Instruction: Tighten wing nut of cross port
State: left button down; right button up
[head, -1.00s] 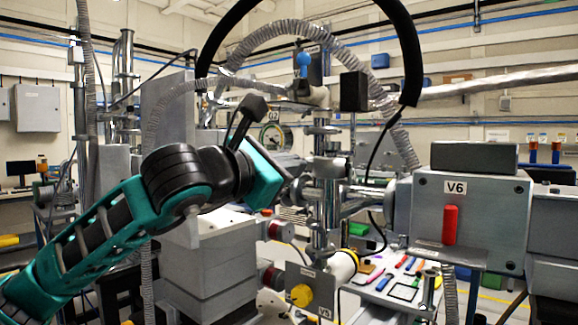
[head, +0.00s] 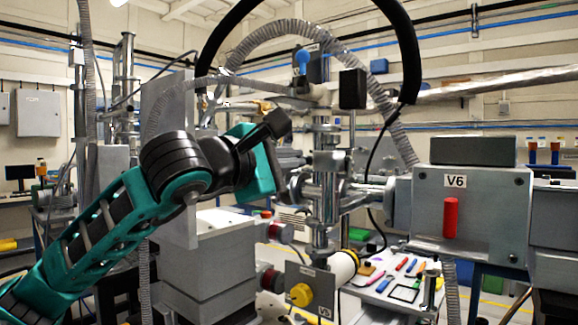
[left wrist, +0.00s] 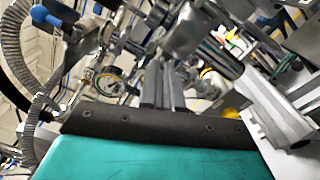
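The steel cross port (head: 326,190) stands upright in the middle of the head view, with flanges and clamps on its arms. My left gripper (head: 290,188) is at its left side, close to the metal clamp parts; I cannot tell whether it touches them. In the left wrist view the two grey fingers (left wrist: 166,88) lie close side by side and point at shiny pipe fittings (left wrist: 185,35). Their tips are hard to separate from the metal behind. I cannot make out the wing nut clearly in either view. My right gripper is not in view.
The grey V6 box (head: 470,215) with a red handle stands right of the port. A yellow knob (head: 301,294) and a plate sit below. A black hose (head: 410,50) arches overhead. Tools lie on a white-topped table (head: 385,290) behind.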

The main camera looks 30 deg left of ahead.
pick_arm(q)
jog(key=m, duration=1.1)
jog(key=shift+f, duration=0.25)
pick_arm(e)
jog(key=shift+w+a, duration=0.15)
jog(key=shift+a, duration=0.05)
pick_arm(q)
jog(key=shift+m, duration=0.3)
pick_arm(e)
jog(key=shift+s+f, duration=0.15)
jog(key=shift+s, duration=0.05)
pick_arm(q)
jog(key=c, duration=1.6)
grip_release()
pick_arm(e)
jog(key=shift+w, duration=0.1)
